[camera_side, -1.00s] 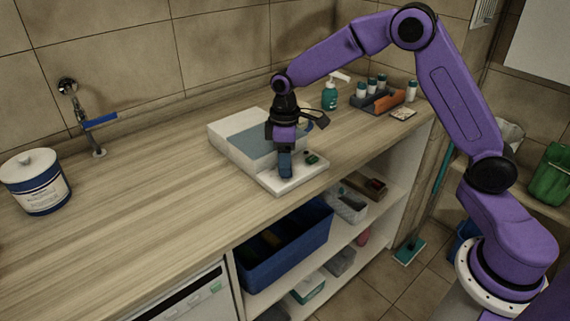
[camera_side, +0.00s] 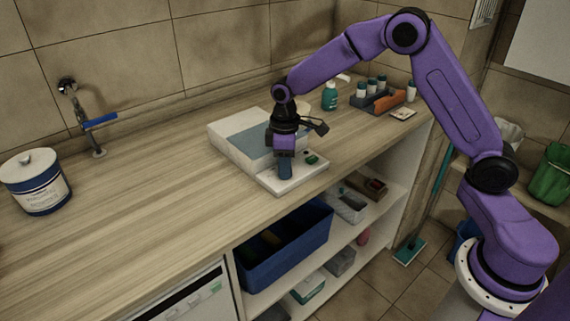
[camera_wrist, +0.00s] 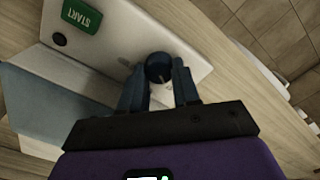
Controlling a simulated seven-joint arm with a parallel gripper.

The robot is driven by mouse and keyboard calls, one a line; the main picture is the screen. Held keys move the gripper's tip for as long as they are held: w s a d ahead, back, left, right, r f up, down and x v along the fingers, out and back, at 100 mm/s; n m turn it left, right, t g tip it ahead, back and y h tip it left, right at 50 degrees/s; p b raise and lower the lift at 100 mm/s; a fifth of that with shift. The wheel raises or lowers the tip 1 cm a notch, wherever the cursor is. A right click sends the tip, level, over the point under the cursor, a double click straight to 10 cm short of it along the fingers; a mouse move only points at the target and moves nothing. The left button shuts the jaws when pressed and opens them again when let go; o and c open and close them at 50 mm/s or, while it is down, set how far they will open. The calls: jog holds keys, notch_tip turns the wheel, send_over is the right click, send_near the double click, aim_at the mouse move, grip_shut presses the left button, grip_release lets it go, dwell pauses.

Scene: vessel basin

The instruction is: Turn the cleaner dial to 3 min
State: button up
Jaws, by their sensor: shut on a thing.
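The cleaner (camera_side: 229,142) is a white box with a grey-blue lid, standing on the wooden counter. Its front panel (camera_side: 262,180) carries a green START button, seen in the side view (camera_side: 311,159) and in the wrist view (camera_wrist: 82,16). The dark blue round dial (camera_wrist: 158,67) shows in the wrist view between my fingertips. My gripper (camera_side: 285,170) points down over the panel and is shut on the dial, one finger on each side. In the side view the fingers hide the dial. The minute marks around the dial cannot be read.
A teal bottle (camera_side: 329,97) and a grey rack (camera_side: 372,103) with several white-capped bottles stand behind the cleaner on the right. A tap (camera_side: 97,122) and a white-and-blue tub (camera_side: 37,182) are at the left. The counter between tub and cleaner is clear.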

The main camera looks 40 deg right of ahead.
jog(key=m, duration=0.7)
jog(key=shift+m, duration=0.3)
jog(key=m, duration=0.4)
jog(key=shift+d, duration=0.1)
jog(key=shift+m, duration=1.9)
jog(key=shift+d, duration=0.1)
jog(key=o, duration=1.1)
jog(key=shift+c, duration=0.2)
